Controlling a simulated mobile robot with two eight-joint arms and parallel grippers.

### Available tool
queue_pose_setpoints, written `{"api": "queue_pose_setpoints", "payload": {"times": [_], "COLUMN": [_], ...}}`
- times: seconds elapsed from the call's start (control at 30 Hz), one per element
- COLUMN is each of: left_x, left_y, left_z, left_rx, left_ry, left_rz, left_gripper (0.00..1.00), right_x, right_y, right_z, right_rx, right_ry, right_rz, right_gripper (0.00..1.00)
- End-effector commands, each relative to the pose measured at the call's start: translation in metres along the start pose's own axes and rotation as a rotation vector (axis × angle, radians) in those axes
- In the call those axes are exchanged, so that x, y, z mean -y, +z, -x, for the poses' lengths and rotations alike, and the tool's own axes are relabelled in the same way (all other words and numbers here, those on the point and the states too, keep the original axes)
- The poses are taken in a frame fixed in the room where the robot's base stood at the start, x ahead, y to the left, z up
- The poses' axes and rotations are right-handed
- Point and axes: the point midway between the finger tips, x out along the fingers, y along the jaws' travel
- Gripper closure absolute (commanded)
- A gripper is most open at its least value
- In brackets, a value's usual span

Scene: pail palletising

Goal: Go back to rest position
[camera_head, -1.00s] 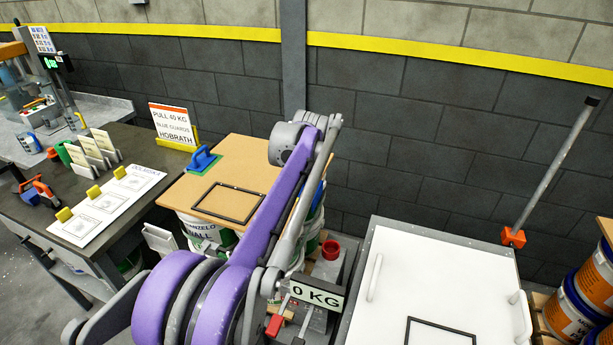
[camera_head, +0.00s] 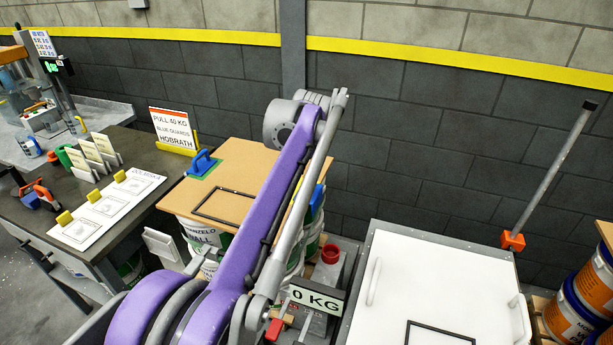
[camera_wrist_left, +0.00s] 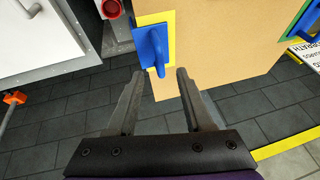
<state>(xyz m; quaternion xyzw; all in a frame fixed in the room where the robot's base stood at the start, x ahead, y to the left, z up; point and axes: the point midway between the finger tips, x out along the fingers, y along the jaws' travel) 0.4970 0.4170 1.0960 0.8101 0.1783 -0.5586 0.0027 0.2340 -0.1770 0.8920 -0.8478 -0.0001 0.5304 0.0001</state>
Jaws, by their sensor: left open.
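My left gripper (camera_wrist_left: 159,72) is open in the left wrist view, its two dark fingers apart with nothing held between them. A blue-handled guard (camera_wrist_left: 153,45) on a yellow patch lies just beyond the fingertips, at the edge of the tan board (camera_wrist_left: 220,50). I cannot tell how far below the fingers it is. In the head view my purple left arm rises across the middle, and its gripper is not visible there. My right gripper is in neither view.
A second blue-handled guard (camera_head: 202,162) sits on a green patch of the board. A 0 KG scale display (camera_head: 316,299) and a white lidded chest (camera_head: 440,270) stand right of my arm. A dark table (camera_head: 130,150) is left, a wall behind.

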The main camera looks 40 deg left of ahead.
Motion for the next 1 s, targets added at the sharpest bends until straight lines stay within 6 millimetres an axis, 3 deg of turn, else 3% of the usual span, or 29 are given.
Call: {"api": "queue_pose_setpoints", "payload": {"times": [0.2,0.5,0.63,0.77,1.0], "left_x": [0.000,-0.002,-0.020,-0.061,-0.136], "left_y": [0.000,0.001,0.017,0.060,0.191], "left_z": [0.029,0.035,0.039,0.044,0.034], "left_rx": [0.000,-0.001,-0.010,-0.031,-0.074], "left_ry": [0.000,0.001,0.023,0.072,0.189], "left_rz": [0.000,-0.001,-0.016,-0.051,-0.125], "left_gripper": [0.48,0.48,0.48,0.48,0.48], "right_x": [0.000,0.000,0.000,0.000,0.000], "right_y": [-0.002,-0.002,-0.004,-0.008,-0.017], "right_z": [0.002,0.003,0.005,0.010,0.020], "right_rx": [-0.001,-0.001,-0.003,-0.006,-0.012], "right_ry": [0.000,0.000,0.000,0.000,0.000], "right_rz": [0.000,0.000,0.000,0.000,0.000], "right_gripper": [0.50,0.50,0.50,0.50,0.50]}}
